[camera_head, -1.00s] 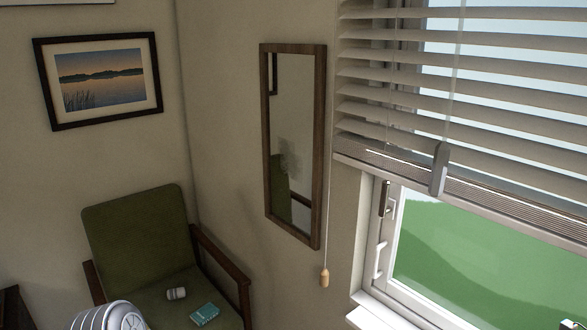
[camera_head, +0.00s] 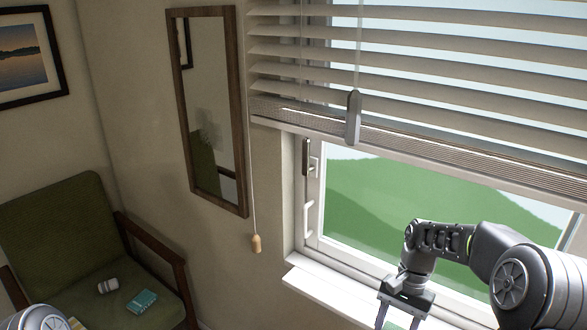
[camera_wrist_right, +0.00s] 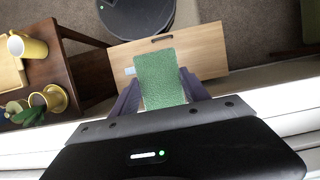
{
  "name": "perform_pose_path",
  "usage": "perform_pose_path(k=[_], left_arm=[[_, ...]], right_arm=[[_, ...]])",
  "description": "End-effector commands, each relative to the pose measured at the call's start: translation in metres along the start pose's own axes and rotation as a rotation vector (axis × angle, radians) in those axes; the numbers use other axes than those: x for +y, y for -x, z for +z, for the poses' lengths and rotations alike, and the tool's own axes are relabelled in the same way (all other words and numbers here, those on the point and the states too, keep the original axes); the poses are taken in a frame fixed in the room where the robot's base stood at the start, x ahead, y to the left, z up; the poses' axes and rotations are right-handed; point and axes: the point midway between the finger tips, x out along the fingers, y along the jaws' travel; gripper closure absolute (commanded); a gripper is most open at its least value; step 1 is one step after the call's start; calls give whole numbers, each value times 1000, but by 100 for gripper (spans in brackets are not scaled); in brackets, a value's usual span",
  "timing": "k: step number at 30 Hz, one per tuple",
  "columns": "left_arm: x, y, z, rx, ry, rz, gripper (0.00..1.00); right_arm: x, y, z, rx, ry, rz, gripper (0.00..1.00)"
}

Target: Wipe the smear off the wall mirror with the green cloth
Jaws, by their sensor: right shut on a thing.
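The wall mirror (camera_head: 241,110) hangs in a brown wooden frame on the wall left of the window. A faint greyish smear (camera_head: 208,130) shows around the middle of its glass. My right gripper (camera_head: 399,317) is low at the bottom right of the head view, in front of the window sill and well away from the mirror. In the right wrist view it is shut on the green cloth (camera_wrist_right: 160,80), which sticks out flat beyond the fingers. My left gripper is out of view; only part of my left arm shows at the bottom left.
A blind cord with a wooden knob (camera_head: 256,243) hangs beside the mirror. A green armchair (camera_head: 60,235) stands below left, with a teal book (camera_head: 141,301) on its seat. The right wrist view shows a wooden board (camera_wrist_right: 205,48) and a yellow mug (camera_wrist_right: 27,46).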

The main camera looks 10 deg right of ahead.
Motion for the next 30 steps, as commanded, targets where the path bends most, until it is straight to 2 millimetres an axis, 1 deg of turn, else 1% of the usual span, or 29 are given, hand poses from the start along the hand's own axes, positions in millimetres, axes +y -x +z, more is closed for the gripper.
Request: perform_pose_path(k=[1,3,6,9,13,20,23,26,29,30], left_arm=[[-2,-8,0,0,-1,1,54],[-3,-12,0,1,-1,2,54],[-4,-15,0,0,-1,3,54],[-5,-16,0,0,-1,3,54],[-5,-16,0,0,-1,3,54],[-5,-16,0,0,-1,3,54],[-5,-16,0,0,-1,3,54],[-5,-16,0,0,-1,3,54],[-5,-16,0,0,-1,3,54],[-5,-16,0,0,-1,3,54]], right_arm=[[-23,-11,13,2,90,33,84],[-48,-18,30,9,169,63,84],[-73,-24,48,19,242,83,84],[-87,-26,59,25,282,92,84],[-92,-26,64,29,298,94,84],[-92,-25,64,29,297,92,84],[-92,-26,64,32,325,101,84],[-92,-26,65,39,430,131,84],[-92,-27,66,49,623,190,84],[-92,-28,66,51,715,218,84]])
